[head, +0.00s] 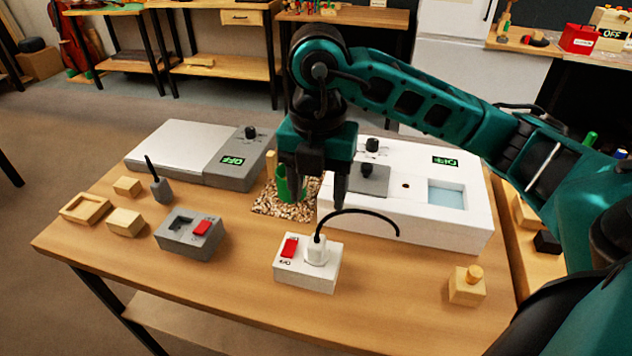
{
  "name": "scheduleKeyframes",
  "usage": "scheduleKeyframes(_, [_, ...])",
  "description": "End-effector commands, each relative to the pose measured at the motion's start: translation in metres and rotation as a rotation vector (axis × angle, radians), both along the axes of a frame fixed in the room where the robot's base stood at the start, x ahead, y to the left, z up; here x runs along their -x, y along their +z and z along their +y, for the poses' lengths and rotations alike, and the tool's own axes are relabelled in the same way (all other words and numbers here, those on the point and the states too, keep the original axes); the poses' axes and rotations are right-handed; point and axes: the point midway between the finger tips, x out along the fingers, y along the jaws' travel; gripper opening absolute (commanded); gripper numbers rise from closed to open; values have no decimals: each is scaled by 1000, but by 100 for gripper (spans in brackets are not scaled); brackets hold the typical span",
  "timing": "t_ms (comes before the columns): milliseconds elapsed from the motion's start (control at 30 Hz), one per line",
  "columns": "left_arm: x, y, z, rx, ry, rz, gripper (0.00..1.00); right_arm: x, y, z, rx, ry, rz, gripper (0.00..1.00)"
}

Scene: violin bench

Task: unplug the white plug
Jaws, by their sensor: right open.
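The white plug (317,252) stands upright in the top of a white socket box (304,280) near the front middle of the bench. A black cord (365,213) arches from the plug to the right. A red switch (290,247) sits on the box, left of the plug. My right gripper (320,194) points down above and behind the plug, apart from it. Its jaws are open with nothing seen between them. My left gripper is out of view.
A grey box with a red switch (202,227) and a dark plug with a cable (161,188) are at left. Wooden blocks (126,221) lie beside them. Behind stand a grey-white device (180,148) and a white machine (455,228). A wooden knobbed block (467,287) stands right.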

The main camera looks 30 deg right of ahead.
Motion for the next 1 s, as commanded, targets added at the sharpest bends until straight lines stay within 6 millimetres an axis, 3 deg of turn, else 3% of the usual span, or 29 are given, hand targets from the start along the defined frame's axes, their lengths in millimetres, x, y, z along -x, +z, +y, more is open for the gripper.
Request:
scheduleKeyframes(600, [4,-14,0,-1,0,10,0,1,-107,1,-4,4,5,57])
scheduleKeyframes(800, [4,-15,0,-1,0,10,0,1,-122,1,-4,5,2,57])
scheduleKeyframes(1000, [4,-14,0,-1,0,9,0,0,-124,1,-4,5,2,57])
